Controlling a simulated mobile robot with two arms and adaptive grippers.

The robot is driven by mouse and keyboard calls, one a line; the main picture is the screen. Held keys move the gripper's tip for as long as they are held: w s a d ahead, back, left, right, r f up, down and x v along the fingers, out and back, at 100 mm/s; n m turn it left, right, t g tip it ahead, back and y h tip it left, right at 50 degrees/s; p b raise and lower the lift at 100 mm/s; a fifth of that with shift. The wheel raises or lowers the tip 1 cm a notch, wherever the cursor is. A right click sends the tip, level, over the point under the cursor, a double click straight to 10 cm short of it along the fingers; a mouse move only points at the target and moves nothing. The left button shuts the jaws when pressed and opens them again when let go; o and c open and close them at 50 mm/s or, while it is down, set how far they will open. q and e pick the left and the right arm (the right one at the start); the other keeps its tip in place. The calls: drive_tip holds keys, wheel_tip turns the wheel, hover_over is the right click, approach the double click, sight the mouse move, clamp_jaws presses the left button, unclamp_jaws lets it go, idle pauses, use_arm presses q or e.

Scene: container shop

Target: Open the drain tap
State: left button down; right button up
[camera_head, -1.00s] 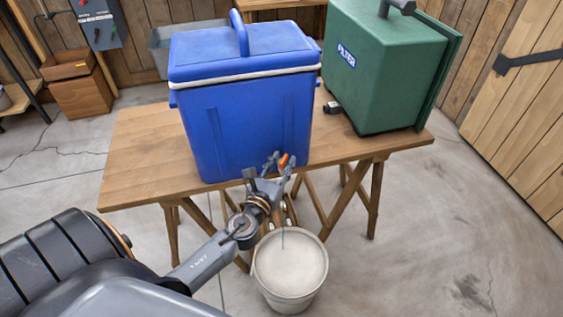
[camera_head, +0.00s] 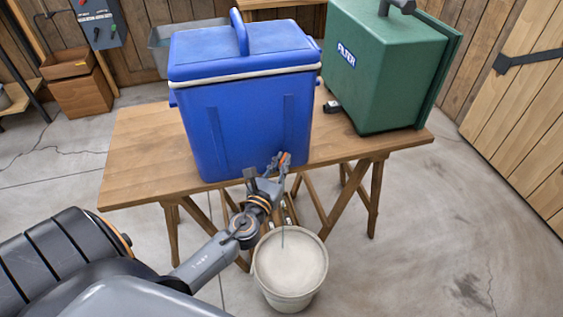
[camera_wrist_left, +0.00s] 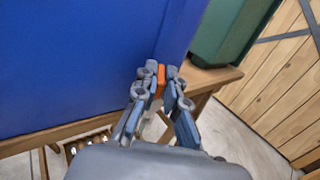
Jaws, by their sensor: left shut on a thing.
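The blue cooler (camera_head: 240,110) stands on the wooden table, its lid closed. The orange lever of the drain tap (camera_wrist_left: 160,80) shows low at the cooler's front right corner. My left gripper (camera_head: 277,162) reaches up to it from the front. In the left wrist view the fingertips (camera_wrist_left: 161,76) are closed around the orange lever, one on each side. The tap's body and spout are mostly hidden behind the fingers. My right gripper is in neither view.
A pale bucket (camera_head: 290,288) stands on the floor below the tap, with a thin line above it that I cannot identify. A green filter box (camera_head: 385,80) stands on the right of the table (camera_head: 140,160). The table's left end is clear.

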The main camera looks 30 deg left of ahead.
use_arm(q)
drive_tip(key=shift+d+n+y, duration=0.1)
drive_tip(key=shift+n+y, duration=0.3)
drive_tip(key=shift+y, duration=0.2)
drive_tip(key=shift+w+d+n+g+y, duration=0.1)
drive_tip(key=shift+n+g+y, duration=0.9)
drive_tip(key=shift+y, duration=0.4)
drive_tip(key=shift+w+d+n+g+y, duration=0.15)
drive_tip(key=shift+n+g+y, duration=0.7)
drive_tip(key=shift+n+y, duration=0.45)
drive_tip(key=shift+w+d+n+g+y, duration=0.1)
drive_tip(key=shift+n+g+y, duration=0.85)
drive_tip(key=shift+y, duration=0.55)
drive_tip(key=shift+s, duration=0.1)
drive_tip(key=c, duration=1.4)
unclamp_jaws()
